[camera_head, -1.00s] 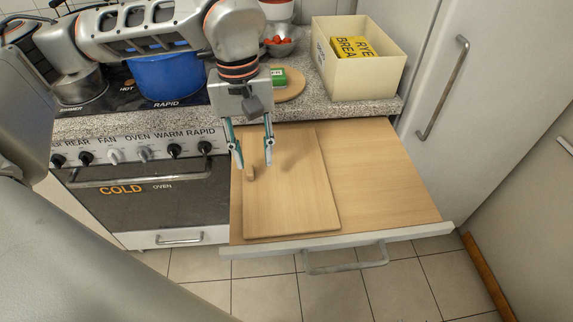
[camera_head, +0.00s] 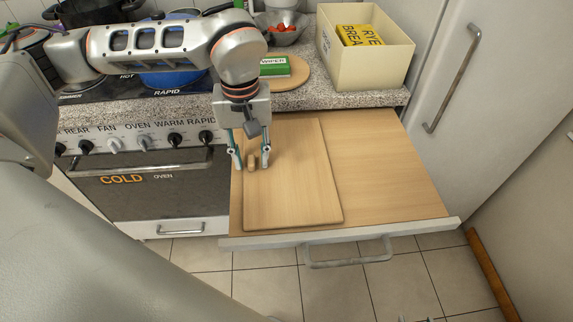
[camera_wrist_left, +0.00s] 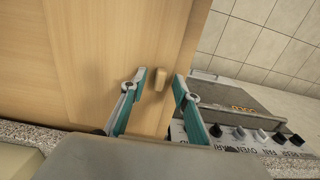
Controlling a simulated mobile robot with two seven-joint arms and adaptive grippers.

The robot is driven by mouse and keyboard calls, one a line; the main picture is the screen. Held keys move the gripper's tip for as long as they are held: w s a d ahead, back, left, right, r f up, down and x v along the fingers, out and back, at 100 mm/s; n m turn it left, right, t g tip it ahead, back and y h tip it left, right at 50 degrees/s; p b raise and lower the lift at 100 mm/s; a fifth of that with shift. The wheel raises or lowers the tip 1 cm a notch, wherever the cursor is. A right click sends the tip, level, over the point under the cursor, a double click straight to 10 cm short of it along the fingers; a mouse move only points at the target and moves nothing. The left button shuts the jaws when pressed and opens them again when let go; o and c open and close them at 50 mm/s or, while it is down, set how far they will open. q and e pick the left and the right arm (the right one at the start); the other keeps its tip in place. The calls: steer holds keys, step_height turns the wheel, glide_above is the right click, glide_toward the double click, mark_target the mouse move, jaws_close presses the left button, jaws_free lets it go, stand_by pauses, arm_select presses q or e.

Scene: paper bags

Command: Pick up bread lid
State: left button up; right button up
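The bread lid (camera_head: 295,190) is a flat wooden board with a small knob handle (camera_head: 251,163) near its left edge. It lies on the wooden surface of the pulled-out drawer (camera_head: 385,165). My left gripper (camera_head: 251,162) is open, with its fingers pointing down on either side of the knob. In the left wrist view the knob (camera_wrist_left: 160,79) stands between the two spread fingers, with a gap on both sides, and the lid (camera_wrist_left: 100,50) fills the left part.
An oven (camera_head: 150,195) stands left of the drawer. On the counter behind are a cream bread bin (camera_head: 365,68) with a yellow rye bread bag (camera_head: 362,36), a green wiper box (camera_head: 274,67) on a round board (camera_head: 294,78), and a bowl (camera_head: 283,36). A fridge door is at right.

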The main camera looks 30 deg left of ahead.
arm_select(q)
jaws_close()
steer(key=shift+r, duration=0.15)
